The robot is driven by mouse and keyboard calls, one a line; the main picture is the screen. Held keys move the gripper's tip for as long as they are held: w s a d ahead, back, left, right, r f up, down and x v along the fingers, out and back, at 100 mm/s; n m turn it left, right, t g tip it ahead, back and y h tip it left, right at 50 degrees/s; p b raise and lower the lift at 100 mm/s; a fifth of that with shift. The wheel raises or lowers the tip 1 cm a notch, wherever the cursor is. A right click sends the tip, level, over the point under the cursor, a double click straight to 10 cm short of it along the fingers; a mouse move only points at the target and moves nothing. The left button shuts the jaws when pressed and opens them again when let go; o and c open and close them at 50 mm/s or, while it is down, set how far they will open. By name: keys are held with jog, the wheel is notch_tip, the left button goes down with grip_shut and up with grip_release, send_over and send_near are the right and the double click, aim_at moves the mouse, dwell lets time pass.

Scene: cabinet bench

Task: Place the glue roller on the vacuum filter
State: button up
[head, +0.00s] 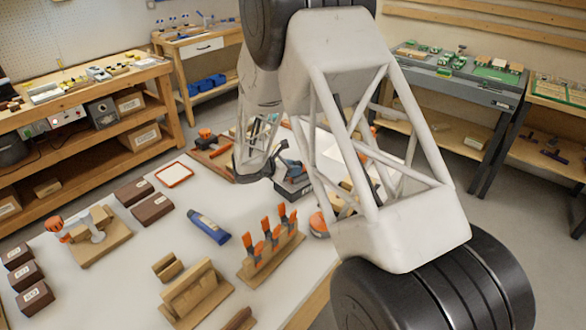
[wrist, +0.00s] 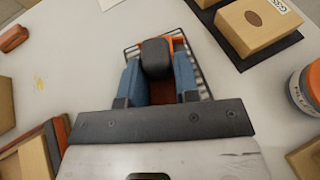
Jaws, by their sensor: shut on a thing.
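My gripper (wrist: 158,80) has two blue fingers, shut on the glue roller (wrist: 157,56). The roller shows as a dark rounded block, with some orange beside and beyond it. The slatted, grey vacuum filter (wrist: 204,86) lies directly under the fingers, with its edges showing on both sides. In the head view my gripper (head: 285,168) is over the dark side of the filter (head: 293,190), and the roller is hard to make out there. I cannot tell whether the roller touches the filter.
An orange-lidded jar (wrist: 305,90) stands to the right. A wooden block (wrist: 262,35) lies on a dark sheet at upper right. In the head view, a rack with orange clamps (head: 270,250), a blue tube (head: 208,226) and brown boxes (head: 152,208) stand nearer.

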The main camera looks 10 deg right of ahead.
jog(key=shift+f, duration=0.15)
jog(key=o, duration=1)
jog(key=shift+c, duration=0.2)
jog(key=shift+a+r, duration=0.2)
jog(key=shift+r, duration=0.05)
jog(key=v, duration=1.1)
jog(key=shift+a+r, duration=0.25)
jog(key=shift+s+d, duration=0.1)
jog(key=shift+s, duration=0.05)
